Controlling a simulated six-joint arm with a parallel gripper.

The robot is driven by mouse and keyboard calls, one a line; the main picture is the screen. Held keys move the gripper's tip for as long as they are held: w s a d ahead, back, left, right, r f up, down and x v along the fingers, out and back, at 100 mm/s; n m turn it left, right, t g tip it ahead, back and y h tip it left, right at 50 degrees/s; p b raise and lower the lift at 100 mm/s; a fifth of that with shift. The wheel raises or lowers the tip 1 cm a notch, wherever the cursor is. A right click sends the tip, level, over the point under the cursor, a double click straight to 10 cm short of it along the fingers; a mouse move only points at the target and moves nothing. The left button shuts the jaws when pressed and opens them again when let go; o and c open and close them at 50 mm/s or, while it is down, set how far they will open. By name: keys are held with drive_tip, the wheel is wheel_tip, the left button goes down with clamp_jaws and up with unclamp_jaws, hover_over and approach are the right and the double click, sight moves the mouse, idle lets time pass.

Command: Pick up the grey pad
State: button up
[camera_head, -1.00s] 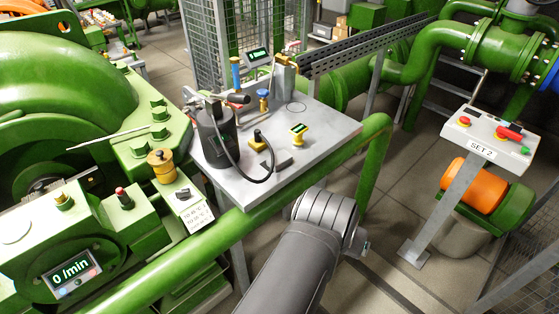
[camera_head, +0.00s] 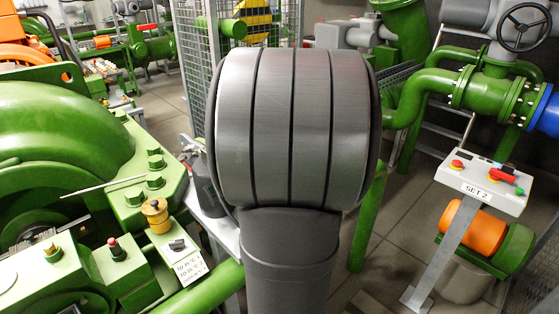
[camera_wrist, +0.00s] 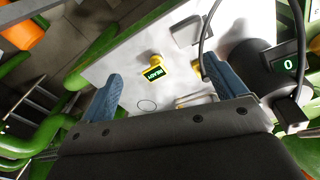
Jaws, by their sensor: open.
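The grey pad (camera_wrist: 187,31) is a small flat block lying on the light grey table top (camera_wrist: 112,48), near the upper middle of the wrist view. My gripper (camera_wrist: 158,66) shows in the wrist view as two blue fingers spread apart, with nothing held between them. The pad lies beyond the fingertips, nearer the right finger, and apart from them. In the head view my arm's large grey joint covers most of the table, so the pad and gripper are hidden there.
A yellow device with a lit green display (camera_wrist: 153,72) stands between the fingers' lines. A yellow-based part (camera_wrist: 197,69) is close to the right finger. A black cable (camera_wrist: 205,35) runs right of the pad to a dark canister (camera_wrist: 248,65). The SET 2 panel (camera_head: 485,183) stands right.

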drive_tip(key=w+a+n+g, duration=0.1)
drive_tip(key=w+a+n, duration=0.15)
drive_tip(key=a, duration=0.25)
drive_tip(key=shift+n+y, duration=0.25)
drive_tip(key=shift+y, duration=0.05)
drive_tip(key=f, duration=1.2)
drive_tip(key=shift+s+a, duration=0.2)
drive_tip(key=shift+a, duration=0.05)
drive_tip(key=f, duration=0.4)
drive_tip(key=shift+s+a, duration=0.15)
drive_tip(key=shift+s, duration=0.15)
drive_tip(key=shift+f, duration=0.6)
drive_tip(key=c, duration=1.1)
drive_tip(key=shift+o, duration=0.2)
drive_tip(key=shift+w+r, duration=0.1)
